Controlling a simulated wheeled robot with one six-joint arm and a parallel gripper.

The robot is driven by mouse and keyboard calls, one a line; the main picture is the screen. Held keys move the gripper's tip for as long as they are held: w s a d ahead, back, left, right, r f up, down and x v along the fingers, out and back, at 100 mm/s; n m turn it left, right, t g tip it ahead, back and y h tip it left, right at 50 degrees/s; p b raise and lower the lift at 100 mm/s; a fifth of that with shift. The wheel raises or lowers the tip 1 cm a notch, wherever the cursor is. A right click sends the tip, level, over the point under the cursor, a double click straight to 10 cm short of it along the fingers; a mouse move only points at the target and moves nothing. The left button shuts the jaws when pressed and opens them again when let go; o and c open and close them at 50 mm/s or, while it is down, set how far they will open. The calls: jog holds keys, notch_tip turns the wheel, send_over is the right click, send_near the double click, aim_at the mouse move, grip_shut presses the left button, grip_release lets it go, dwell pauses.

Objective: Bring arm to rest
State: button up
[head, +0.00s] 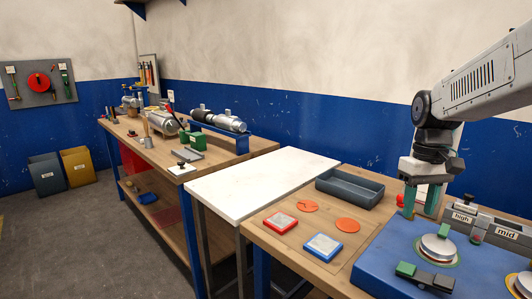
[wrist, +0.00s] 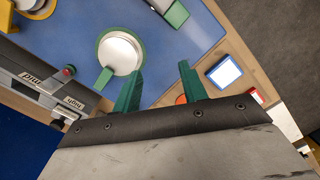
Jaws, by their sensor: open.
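My gripper (head: 422,203) is at the right of the head view, above the blue base plate (head: 390,250). Its two green fingers are apart with nothing between them. In the wrist view my gripper (wrist: 163,84) also shows open, with the plate (wrist: 190,50) below it. A round silver disc with a green tab (head: 437,247) sits on the plate near my gripper; in the wrist view this disc (wrist: 120,52) lies beside the left finger. The lower part of one finger may overlap the plate's back edge in the head view; the exact height is unclear.
Labelled grey blocks "high" (head: 463,218) and "mid" (head: 506,236) stand at the plate's back. A green-ended clamp (head: 425,276) is at its front. A dark tray (head: 350,187), a red-framed pad (head: 280,222) and a blue-framed pad (head: 323,246) lie left. The white table (head: 260,180) is clear.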

jog(key=s+a+m+t, duration=0.1)
jog(key=s+a, duration=0.2)
jog(key=s, duration=0.9)
jog(key=s+a+t, duration=0.1)
jog(key=s+a, duration=0.3)
jog(key=s, duration=0.8)
jog(key=shift+s+a+f+m+t, duration=0.2)
jog(key=shift+a+f+m+t, duration=0.1)
jog(key=shift+m, duration=0.1)
